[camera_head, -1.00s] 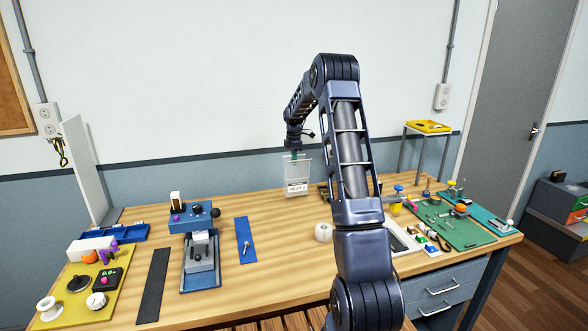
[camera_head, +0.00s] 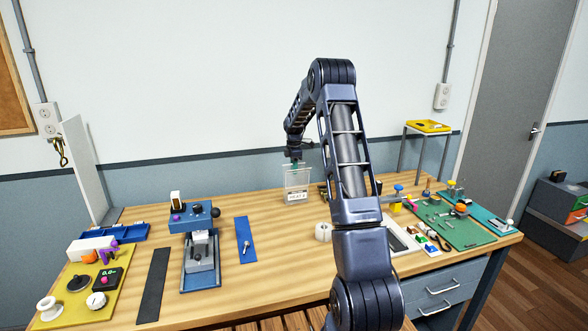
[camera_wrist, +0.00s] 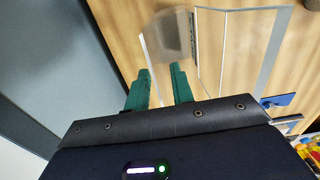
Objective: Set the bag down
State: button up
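The bag (camera_head: 297,181) is a clear pouch with a white label near its lower edge. It hangs upright below my gripper (camera_head: 294,163) over the back middle of the bench. My gripper is closed on its top edge. In the wrist view the two green fingers (camera_wrist: 161,80) show with a small gap between their tips. A blurred grey-brown shape lies beyond the tips, and I cannot tell whether it is part of the bag. Whether the bag's bottom touches the bench top is also unclear.
The wooden bench (camera_head: 275,263) is clear in front of the bag. A white roll (camera_head: 323,232) stands front right, a blue strip (camera_head: 245,241) and a blue press (camera_head: 198,245) front left. Clear pale-edged sheets (camera_wrist: 240,15) show in the wrist view. My arm hides part of the right side.

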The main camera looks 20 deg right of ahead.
notch_tip(320, 180, up, 12)
jog(key=s+a+r+m+t, duration=0.1)
jog(key=s+a+r+m, duration=0.25)
jog(key=s+r, duration=0.85)
jog(key=s+a+r+m+t, duration=0.1)
jog(key=s+r+m, duration=0.15)
jog(key=s, duration=0.45)
jog(key=s+r+m, duration=0.1)
jog(key=s+m, duration=0.2)
jog(key=s, duration=0.5)
jog(key=s+f+m+t, duration=0.1)
jog(key=s+f+m, duration=0.1)
jog(key=s, duration=0.7)
jog(key=s+a+f+m, duration=0.1)
jog(key=s+m, duration=0.3)
jog(key=s, duration=0.5)
jog(key=s+f+m+t, duration=0.1)
jog(key=s+f+m, duration=0.2)
jog(key=s, duration=0.7)
jog(key=shift+a+f+t, duration=0.25)
jog(key=shift+f+t, duration=0.05)
jog(key=shift+f, duration=0.05)
